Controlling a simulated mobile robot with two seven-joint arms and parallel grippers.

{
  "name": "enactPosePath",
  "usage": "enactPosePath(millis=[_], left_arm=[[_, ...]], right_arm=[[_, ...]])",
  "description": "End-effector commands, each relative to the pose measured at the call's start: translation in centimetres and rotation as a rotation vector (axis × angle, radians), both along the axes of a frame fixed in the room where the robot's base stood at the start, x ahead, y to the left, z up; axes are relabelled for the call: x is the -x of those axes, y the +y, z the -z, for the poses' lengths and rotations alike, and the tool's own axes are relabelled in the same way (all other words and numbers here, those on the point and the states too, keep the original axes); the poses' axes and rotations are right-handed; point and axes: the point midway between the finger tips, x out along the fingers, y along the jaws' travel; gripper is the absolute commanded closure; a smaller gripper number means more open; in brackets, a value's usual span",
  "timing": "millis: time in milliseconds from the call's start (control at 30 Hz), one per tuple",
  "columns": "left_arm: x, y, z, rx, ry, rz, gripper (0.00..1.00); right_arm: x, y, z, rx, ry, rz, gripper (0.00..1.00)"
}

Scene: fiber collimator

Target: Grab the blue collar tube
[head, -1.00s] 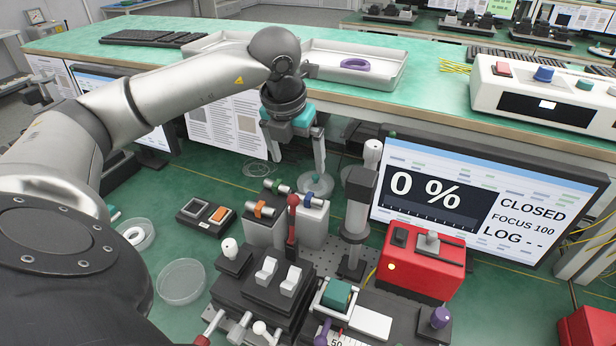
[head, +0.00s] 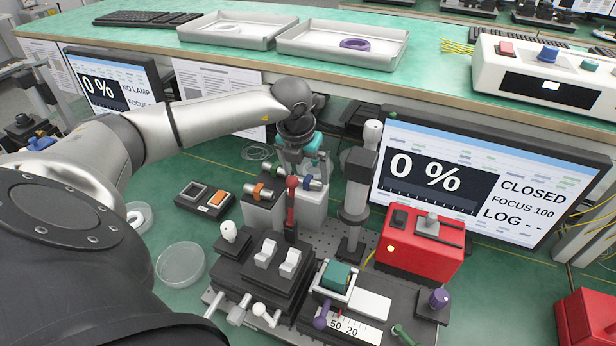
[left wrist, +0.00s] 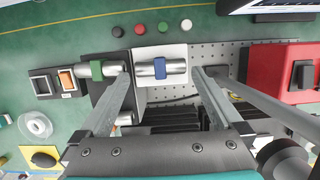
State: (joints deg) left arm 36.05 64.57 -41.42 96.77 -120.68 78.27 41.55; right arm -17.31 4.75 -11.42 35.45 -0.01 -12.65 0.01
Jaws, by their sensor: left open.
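The blue collar tube (left wrist: 160,69) is a short silver cylinder with a blue band, lying on a white block (left wrist: 168,52) in the left wrist view. In the head view its blue collar (head: 306,180) shows partly behind my gripper. My left gripper (head: 302,170) points down over the tube. In the left wrist view the left gripper (left wrist: 159,76) is open and empty, one finger toward each end of the tube; I cannot tell whether they touch it. My right gripper is not in view.
A green collar tube (left wrist: 97,69) lies close left of the blue one, and an orange collar tube (head: 263,191) sits in front. A red-topped lever (head: 292,205) and a grey post (head: 355,205) stand close by. A red box (head: 422,242) is to the right.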

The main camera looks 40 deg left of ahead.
Motion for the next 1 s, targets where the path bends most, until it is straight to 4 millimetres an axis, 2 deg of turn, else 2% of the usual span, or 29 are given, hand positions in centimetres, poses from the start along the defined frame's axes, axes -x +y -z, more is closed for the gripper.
enactPosePath(millis=[200, 467, 1000], left_arm=[[-0.8, 0.2, 2.5, 0.000, 0.001, 0.000, 0.00], [-0.8, 0.2, 2.6, 0.000, 0.000, 0.001, 0.00], [-0.8, 0.2, 2.5, 0.000, -0.001, 0.000, 0.61]], right_arm=[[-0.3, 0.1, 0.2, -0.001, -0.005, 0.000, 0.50], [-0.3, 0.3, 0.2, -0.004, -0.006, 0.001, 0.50], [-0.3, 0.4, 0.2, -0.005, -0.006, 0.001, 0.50]])
